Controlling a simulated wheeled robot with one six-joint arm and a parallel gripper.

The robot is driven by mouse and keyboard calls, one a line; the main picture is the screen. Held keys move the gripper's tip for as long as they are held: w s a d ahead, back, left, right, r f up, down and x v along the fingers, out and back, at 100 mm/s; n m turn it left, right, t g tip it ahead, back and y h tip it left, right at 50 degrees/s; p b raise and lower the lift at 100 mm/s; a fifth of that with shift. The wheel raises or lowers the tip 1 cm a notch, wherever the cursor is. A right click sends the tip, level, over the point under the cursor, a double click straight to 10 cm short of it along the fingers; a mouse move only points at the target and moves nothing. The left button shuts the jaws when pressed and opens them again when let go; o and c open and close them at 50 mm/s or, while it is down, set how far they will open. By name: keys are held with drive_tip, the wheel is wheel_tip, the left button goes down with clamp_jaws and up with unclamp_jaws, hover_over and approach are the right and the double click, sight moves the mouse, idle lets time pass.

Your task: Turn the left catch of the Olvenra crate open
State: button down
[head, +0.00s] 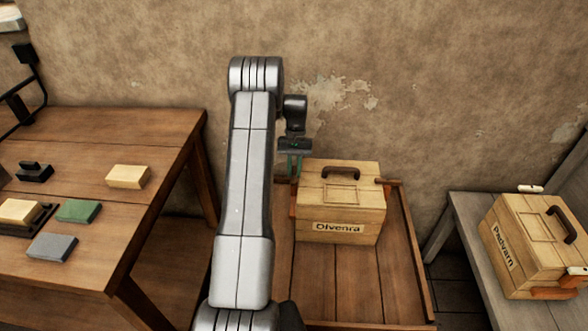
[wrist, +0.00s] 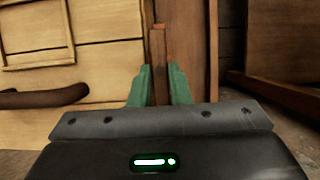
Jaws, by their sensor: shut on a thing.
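The Olvenra crate (head: 340,200) is pale wood with a dark handle on its lid and a name label on its front. It stands at the back of a low wooden surface with raised edges. My gripper (head: 294,166) reaches down at the crate's left side. In the wrist view its green fingers (wrist: 159,88) are shut on a narrow brown wooden bar, the left catch (wrist: 158,48), at the crate's edge. The catch's lower part is hidden behind the gripper body. The crate's lid and handle (wrist: 40,96) show left of the fingers.
The raised-edge wooden surface (head: 340,290) is bare in front of the crate. A Padvarn crate (head: 530,245) stands on a grey bench at right. A brown table (head: 100,240) at left holds several blocks and a black stamp-like piece (head: 34,172). A stained wall is close behind.

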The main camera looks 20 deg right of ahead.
idle(0.5)
drive_tip(key=c, duration=1.4)
unclamp_jaws()
drive_tip(key=shift+o, duration=0.2)
drive_tip(key=v, duration=1.4)
drive_tip(key=shift+d, duration=0.2)
drive_tip(key=shift+s+f, duration=0.1)
drive_tip(key=shift+f, duration=0.15)
drive_tip(key=x, duration=1.3)
drive_tip(key=shift+s+a+f, duration=0.1)
drive_tip(key=shift+a+f, duration=0.15)
drive_tip(key=shift+a, duration=0.05)
